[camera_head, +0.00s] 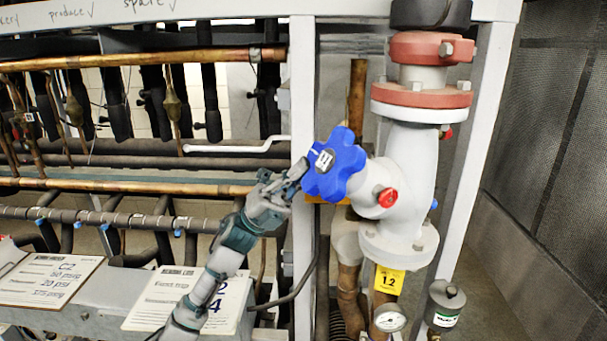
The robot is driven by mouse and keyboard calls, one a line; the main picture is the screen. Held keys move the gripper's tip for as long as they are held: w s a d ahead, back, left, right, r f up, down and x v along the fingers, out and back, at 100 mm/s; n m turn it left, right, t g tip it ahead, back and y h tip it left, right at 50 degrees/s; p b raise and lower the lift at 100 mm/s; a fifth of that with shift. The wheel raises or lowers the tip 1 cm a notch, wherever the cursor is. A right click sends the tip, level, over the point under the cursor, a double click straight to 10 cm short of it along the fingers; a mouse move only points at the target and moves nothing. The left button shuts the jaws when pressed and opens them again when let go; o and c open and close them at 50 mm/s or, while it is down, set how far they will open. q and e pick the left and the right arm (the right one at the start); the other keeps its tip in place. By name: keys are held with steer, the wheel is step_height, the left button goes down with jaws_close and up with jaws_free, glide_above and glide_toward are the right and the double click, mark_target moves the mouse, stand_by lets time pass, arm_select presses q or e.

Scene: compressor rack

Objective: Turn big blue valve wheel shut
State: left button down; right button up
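The big blue valve wheel (334,165) is a lobed knob with a white label at its hub. It sits on the left side of a white valve body (415,170) at the right of the head view. My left gripper (290,180) comes up from below left, with its fingers at the left edge of the wheel. The fingers overlap the wheel's edge in the picture; I cannot tell whether they touch it or how far they are open. My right gripper is not in view.
A white upright post (302,90) stands just behind the wheel. Copper pipes (140,60) and dark hoses run along the left. A red cap (388,197), a yellow tag (389,281) and a gauge (390,318) are on or below the valve. A mesh wall (550,120) stands at right.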

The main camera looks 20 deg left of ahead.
arm_select(q)
steer(key=shift+w+r+p, duration=0.9)
steer(key=shift+r, duration=0.15)
steer(key=shift+d, duration=0.1)
